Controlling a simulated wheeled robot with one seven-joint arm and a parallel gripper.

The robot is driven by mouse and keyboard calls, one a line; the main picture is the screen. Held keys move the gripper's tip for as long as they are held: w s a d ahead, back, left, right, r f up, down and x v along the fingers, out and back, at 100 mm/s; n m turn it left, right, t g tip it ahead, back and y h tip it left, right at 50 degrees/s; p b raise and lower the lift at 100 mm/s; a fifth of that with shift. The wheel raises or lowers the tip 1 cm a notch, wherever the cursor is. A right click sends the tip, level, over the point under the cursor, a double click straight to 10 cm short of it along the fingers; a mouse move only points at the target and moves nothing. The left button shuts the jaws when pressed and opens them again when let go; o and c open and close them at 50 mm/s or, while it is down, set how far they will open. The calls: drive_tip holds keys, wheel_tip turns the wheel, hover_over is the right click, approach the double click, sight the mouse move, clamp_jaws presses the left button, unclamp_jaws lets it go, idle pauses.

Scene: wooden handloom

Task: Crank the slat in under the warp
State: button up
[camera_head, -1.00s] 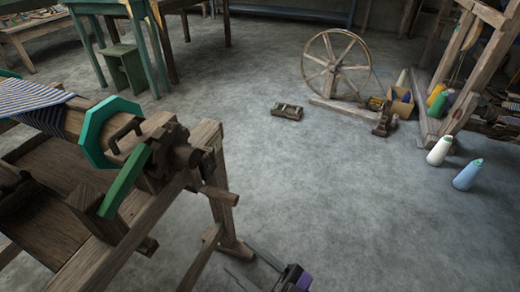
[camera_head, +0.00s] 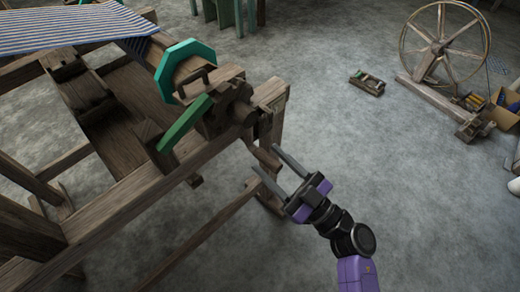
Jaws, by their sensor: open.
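The striped blue and white warp (camera_head: 70,28) stretches over the loom at the upper left. A roller with a teal octagonal end plate (camera_head: 183,68) is at the loom's corner. Beside it are a dark wooden crank hub (camera_head: 229,108) and a slanted green bar (camera_head: 185,123). A short wooden crank peg (camera_head: 263,155) sticks out below the hub. My gripper (camera_head: 266,158) is open, coming from the lower right. Its two grey fingertips lie on either side of the peg in the picture; I cannot tell the depth between them. I cannot make out the slat.
The wooden loom frame (camera_head: 115,208) fills the left side, with a post below the crank. A spinning wheel (camera_head: 440,45) stands at the upper right, and a small wooden item (camera_head: 367,83) lies on the floor. The concrete floor right of my arm is clear.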

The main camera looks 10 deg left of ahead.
sight(256, 149)
drive_tip(key=shift+x, duration=2.05)
drive_tip(key=shift+s, duration=0.1)
clamp_jaws()
